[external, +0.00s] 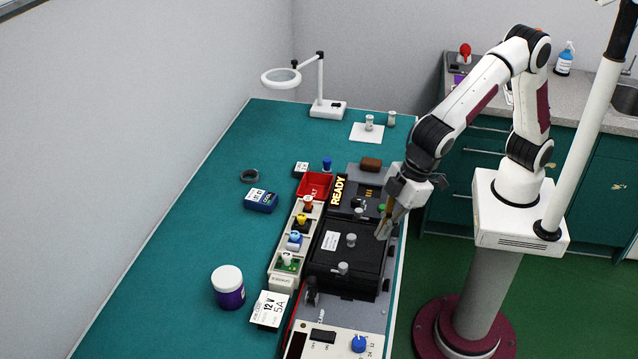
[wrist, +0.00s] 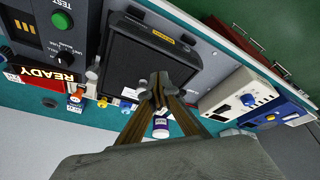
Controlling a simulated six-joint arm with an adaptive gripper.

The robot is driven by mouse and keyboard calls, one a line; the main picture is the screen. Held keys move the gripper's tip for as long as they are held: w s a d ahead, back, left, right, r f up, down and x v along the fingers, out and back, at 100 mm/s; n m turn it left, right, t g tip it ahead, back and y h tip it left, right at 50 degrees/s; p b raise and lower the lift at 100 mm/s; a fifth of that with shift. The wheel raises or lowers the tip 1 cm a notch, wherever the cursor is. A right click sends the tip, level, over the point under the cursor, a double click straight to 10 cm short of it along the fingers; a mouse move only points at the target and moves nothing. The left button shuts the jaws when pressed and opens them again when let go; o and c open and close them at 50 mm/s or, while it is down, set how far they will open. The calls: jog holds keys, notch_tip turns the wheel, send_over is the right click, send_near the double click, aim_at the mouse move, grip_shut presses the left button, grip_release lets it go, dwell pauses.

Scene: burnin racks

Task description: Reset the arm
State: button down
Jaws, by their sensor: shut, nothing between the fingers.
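My gripper (external: 386,232) hangs from my arm over the right edge of the black rack box (external: 329,243), its fingers pointing down. The fingers are shut with nothing between them. In the wrist view the gripper (wrist: 158,88) shows its brown fingers meeting in front of the black box (wrist: 135,62). I cannot tell whether the fingertips touch the box. The box lid is closed, with a white label and grey knobs on it. My arm is bent at the elbow and reaches left from its pedestal over the table.
A "READY" panel (external: 339,190), a red bin (external: 316,186) and a row of coloured-knob modules (external: 295,236) lie around the box. A purple jar (external: 228,287), a blue block (external: 261,201) and a magnifier lamp (external: 318,105) stand on the green table (external: 180,240). Its left side is mostly clear.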

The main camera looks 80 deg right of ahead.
jog(key=s+d+r+m, duration=0.2)
jog(key=s+d, duration=0.4)
jog(key=d, duration=0.7)
jog(key=s+d+r+m+t+h, duration=0.1)
jog(key=s+d+r+m, duration=0.2)
jog(key=d, duration=1.1)
jog(key=s+d+r+m+t, duration=0.1)
jog(key=s+d+r, duration=0.3)
jog(key=s+d, duration=0.5)
jog(key=shift+d+r+m+h, duration=0.25)
jog(key=shift+d+m, duration=0.65)
jog(key=shift+d, duration=1.4)
